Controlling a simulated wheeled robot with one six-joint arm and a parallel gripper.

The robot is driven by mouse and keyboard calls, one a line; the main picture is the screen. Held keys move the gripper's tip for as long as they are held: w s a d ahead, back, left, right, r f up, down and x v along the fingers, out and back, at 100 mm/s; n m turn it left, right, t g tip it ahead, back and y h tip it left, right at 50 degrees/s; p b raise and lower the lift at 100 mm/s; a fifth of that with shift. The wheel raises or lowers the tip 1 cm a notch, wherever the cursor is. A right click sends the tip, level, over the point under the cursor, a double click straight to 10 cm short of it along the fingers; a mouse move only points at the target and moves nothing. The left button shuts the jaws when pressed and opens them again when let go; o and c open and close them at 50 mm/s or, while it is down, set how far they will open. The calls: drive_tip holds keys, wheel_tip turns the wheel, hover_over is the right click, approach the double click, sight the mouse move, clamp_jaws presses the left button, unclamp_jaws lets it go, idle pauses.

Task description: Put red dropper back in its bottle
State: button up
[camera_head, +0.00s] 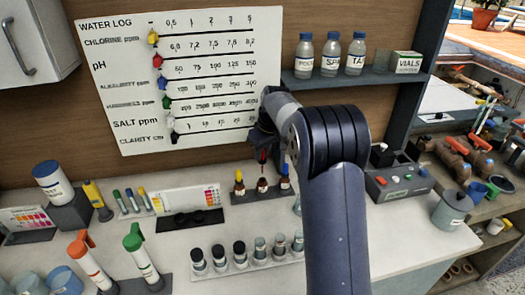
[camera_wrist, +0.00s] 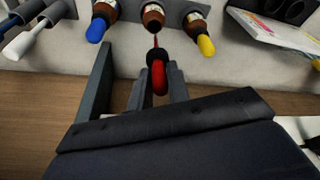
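My gripper (camera_wrist: 158,88) is shut on the red dropper (camera_wrist: 158,76), with its red bulb between the fingers and its black collar and thin red stem pointing at the bottles. The dropper also shows below my gripper in the head view (camera_head: 262,157). The open brown bottle (camera_wrist: 153,17) stands in the middle of a small rack, directly below the dropper in the head view (camera_head: 262,188). The stem's tip is at or just above the bottle's mouth; I cannot tell if it is inside. The collar is clear of the neck.
A yellow-topped bottle (camera_head: 239,184) and a blue-topped bottle (camera_head: 285,181) flank the open one closely in the grey rack (camera_head: 248,198). A row of dark-capped vials (camera_head: 220,257) stands in front. The water log board (camera_head: 190,75) is behind.

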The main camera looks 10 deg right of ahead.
sight(262, 160)
drive_tip(key=shift+f, duration=0.6)
drive_tip(key=shift+f+b, duration=0.15)
drive_tip(key=shift+b, duration=0.15)
drive_tip(key=shift+f+b, duration=0.5)
drive_tip(key=shift+f, duration=0.25)
drive_tip(key=shift+f, duration=0.2)
drive_tip(key=shift+f+b, duration=0.95)
drive_tip(key=shift+f, duration=0.65)
drive_tip(key=shift+f+b, duration=0.4)
drive_tip(key=shift+f, duration=0.2)
drive_tip(key=o, duration=0.7)
drive_tip(key=shift+c, duration=0.2)
